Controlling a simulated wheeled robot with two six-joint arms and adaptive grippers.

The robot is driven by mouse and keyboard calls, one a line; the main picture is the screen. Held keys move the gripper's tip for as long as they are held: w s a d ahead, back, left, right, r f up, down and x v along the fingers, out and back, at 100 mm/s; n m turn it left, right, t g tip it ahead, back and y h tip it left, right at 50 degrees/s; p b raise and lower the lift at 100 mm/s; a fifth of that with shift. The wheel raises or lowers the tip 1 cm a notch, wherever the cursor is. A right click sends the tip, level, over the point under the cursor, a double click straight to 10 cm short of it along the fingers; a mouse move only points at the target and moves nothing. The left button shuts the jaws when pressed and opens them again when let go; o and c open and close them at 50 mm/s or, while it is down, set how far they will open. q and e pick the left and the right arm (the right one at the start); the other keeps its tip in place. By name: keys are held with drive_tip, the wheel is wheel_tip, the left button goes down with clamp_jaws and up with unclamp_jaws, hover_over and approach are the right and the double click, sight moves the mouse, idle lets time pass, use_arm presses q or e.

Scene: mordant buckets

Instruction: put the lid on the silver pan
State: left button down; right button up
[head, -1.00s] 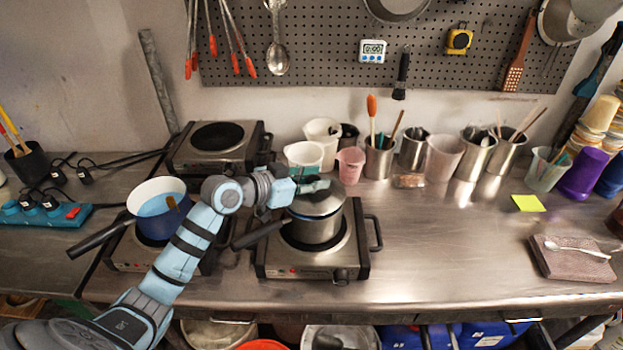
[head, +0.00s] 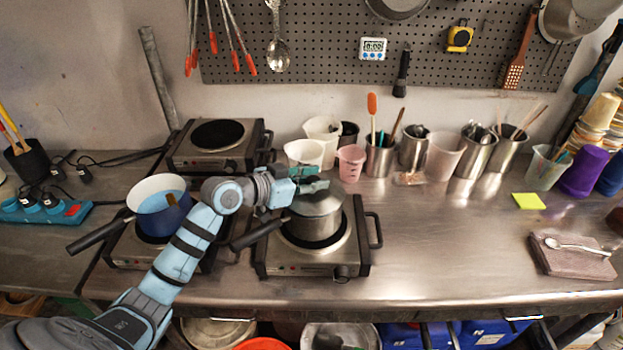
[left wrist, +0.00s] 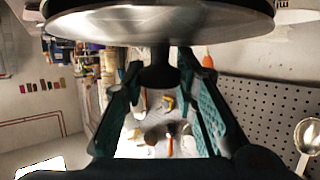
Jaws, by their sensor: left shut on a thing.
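The silver pan (head: 314,228) sits on the front middle hotplate, its dark handle pointing to the lower left. My left gripper (head: 312,186) is over the pan and shut on the dark knob of the lid. The steel lid (head: 320,204) is at the pan's top. I cannot tell whether its rim rests fully on the pan. In the left wrist view the lid (left wrist: 160,22) spans the top, with its knob (left wrist: 158,76) between the two fingers. My right gripper is not in view.
A blue pot (head: 160,215) with blue liquid stands on the left hotplate, beneath my arm's reach. An empty hotplate (head: 212,145) is behind. Cups and steel beakers (head: 380,160) line the wall.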

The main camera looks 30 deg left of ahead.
use_arm(q)
drive_tip(key=shift+s+f, duration=0.15)
drive_tip(key=shift+f, duration=0.1)
drive_tip(key=c, duration=1.2)
unclamp_jaws()
drive_tip(key=shift+d, duration=0.1)
drive_tip(key=shift+s, duration=0.1)
drive_tip(key=v, duration=0.7)
drive_tip(key=shift+s+r, duration=0.3)
drive_tip(key=shift+w, duration=0.1)
drive_tip(key=shift+w+f, duration=0.1)
drive_tip(key=shift+w, duration=0.05)
